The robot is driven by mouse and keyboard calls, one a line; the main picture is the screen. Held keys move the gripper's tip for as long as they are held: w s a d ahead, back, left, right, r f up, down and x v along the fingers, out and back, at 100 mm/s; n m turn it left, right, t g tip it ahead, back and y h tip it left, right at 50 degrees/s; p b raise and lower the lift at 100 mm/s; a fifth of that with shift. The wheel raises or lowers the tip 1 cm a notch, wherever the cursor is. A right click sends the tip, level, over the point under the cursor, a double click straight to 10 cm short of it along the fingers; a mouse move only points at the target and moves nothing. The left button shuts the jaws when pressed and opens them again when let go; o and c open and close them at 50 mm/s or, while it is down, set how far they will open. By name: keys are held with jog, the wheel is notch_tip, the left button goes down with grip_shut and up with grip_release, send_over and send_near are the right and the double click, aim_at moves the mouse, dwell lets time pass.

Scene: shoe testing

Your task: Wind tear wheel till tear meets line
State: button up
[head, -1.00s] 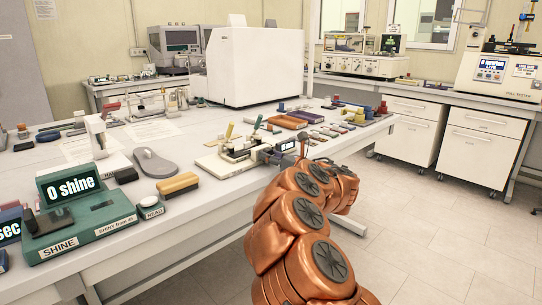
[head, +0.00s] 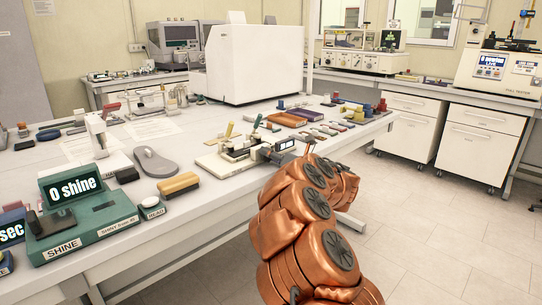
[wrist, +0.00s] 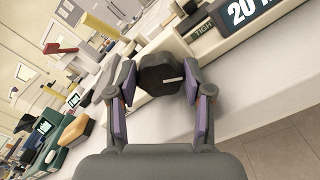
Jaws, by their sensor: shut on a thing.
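A dark lobed wheel (wrist: 160,74) with a pale mark line sits between the fingers of my gripper (wrist: 158,84) in the wrist view. My gripper is shut on it, with a purple-padded finger on each side. I cannot make out a tear or line.
A green shine tester (head: 85,235) reading "0 shine", a grey sole (head: 155,163) and a brush (head: 178,187) lie to the left. Several small coloured blocks lie behind the gripper. A large white box (head: 253,65) stands at the back. Open floor is to the right.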

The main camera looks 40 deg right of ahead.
jog(key=o, duration=1.1)
jog(key=shift+o, duration=0.2)
jog(key=shift+f, duration=0.1)
